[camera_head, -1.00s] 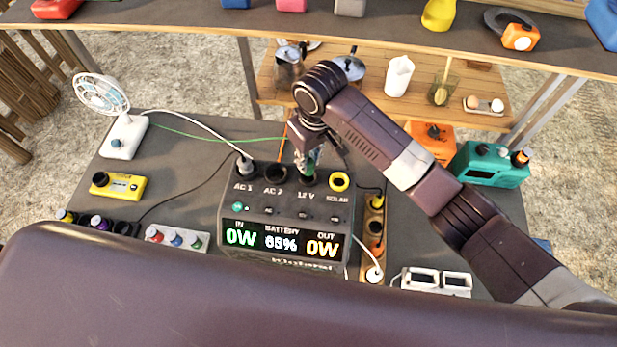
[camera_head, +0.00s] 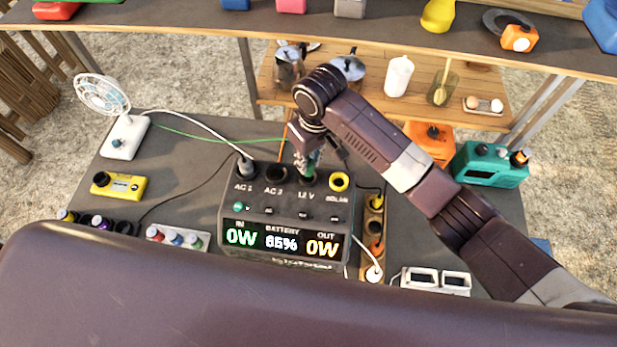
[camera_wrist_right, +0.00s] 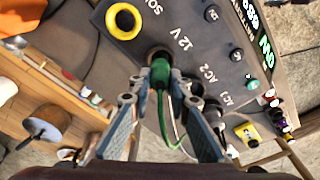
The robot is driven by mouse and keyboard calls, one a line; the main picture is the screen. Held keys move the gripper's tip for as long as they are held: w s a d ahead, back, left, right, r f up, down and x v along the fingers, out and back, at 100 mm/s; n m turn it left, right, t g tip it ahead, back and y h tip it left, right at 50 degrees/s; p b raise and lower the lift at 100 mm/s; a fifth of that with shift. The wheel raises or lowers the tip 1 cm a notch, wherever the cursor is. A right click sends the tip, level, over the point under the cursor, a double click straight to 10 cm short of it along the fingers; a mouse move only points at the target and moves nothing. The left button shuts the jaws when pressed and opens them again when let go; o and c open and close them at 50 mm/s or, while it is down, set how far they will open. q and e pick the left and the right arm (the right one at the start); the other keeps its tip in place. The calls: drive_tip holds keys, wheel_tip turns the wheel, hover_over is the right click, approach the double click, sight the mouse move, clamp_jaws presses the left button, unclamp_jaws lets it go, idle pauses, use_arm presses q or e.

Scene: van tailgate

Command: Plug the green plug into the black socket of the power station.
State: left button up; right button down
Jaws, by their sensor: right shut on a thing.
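The black power station (camera_head: 290,212) stands mid-table, its sockets labelled AC 1, AC 2, 12 V and SOLAR. My right gripper (camera_head: 307,158) is above the 12 V socket (camera_head: 307,180), shut on the green plug (camera_head: 312,163). In the right wrist view the green plug (camera_wrist_right: 160,72) is between the fingertips (camera_wrist_right: 163,84), its tip at the dark ring of the 12 V socket (camera_wrist_right: 157,52). The plug and fingers partly hide the opening, so I cannot tell how deep the plug sits. A green cord hangs from the plug. My left gripper is not in view.
A white plug (camera_head: 246,166) is in AC 1, corded to the fan (camera_head: 122,136). The AC 2 socket (camera_head: 276,173) is empty, and the SOLAR socket (camera_head: 339,181) has a yellow ring. A power strip (camera_head: 374,246) stands close on the right, a teal radio (camera_head: 490,164) farther right.

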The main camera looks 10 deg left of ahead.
drive_tip(key=shift+f, duration=0.3)
drive_tip(key=shift+f, duration=1.2)
drive_tip(key=c, duration=1.7)
unclamp_jaws()
drive_tip(key=shift+r, duration=0.1)
drive_tip(key=shift+r, duration=0.25)
drive_tip(key=r, duration=0.7)
drive_tip(key=s+d+r, duration=0.1)
drive_tip(key=r, duration=0.3)
drive_tip(key=shift+r, duration=0.15)
